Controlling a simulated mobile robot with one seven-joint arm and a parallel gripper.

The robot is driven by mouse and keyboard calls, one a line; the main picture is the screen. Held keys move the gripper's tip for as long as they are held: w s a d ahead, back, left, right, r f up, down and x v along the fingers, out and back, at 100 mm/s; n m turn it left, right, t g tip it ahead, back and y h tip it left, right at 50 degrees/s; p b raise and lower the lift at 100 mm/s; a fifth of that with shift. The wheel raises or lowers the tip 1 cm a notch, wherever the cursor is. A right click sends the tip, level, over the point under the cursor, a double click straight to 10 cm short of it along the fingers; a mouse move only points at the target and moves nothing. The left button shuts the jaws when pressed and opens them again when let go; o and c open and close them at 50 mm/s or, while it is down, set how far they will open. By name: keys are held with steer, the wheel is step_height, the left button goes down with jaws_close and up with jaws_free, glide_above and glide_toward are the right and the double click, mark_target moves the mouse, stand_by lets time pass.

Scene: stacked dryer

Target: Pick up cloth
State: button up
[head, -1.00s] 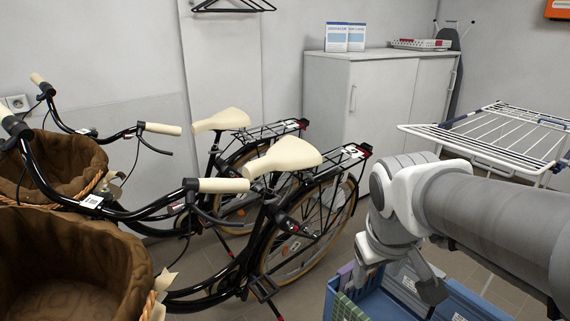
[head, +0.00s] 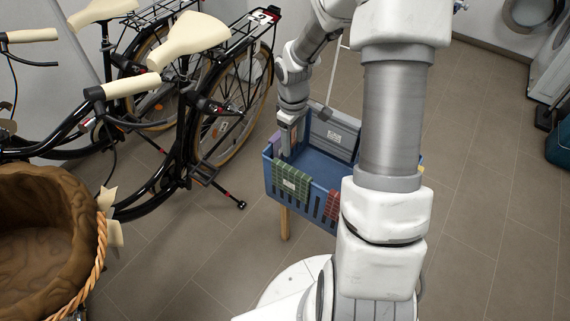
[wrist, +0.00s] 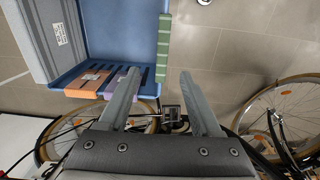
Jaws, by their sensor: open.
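A blue crate (head: 312,165) stands in front of me with cloths hung over its rim. A green checked cloth (head: 290,184) hangs over the near left side and shows along the rim in the wrist view (wrist: 163,48). A red cloth (head: 333,204) hangs farther right. A purple cloth (wrist: 120,82) and an orange cloth (wrist: 88,83) hang side by side on another rim in the wrist view. My gripper (wrist: 160,76) is open and empty. Its left finger overlaps the purple cloth in that view; I cannot tell whether it touches. In the head view, my gripper (head: 289,140) is at the crate's left corner.
A grey box (head: 335,132) with a white label sits at the crate's far side. Black bicycles (head: 200,110) stand close on the left, with a brown wicker basket (head: 45,230) in front. Tiled floor (head: 470,190) is clear on the right. White machines (head: 550,60) stand far right.

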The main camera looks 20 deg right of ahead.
mark_target(291, 182)
step_height(291, 182, down, 14)
steer(key=b, duration=0.4)
steer(key=shift+w, duration=0.15)
step_height(291, 182, down, 5)
steer(key=shift+a+f+b, duration=0.1)
steer(key=shift+b, duration=1.1)
jaws_close()
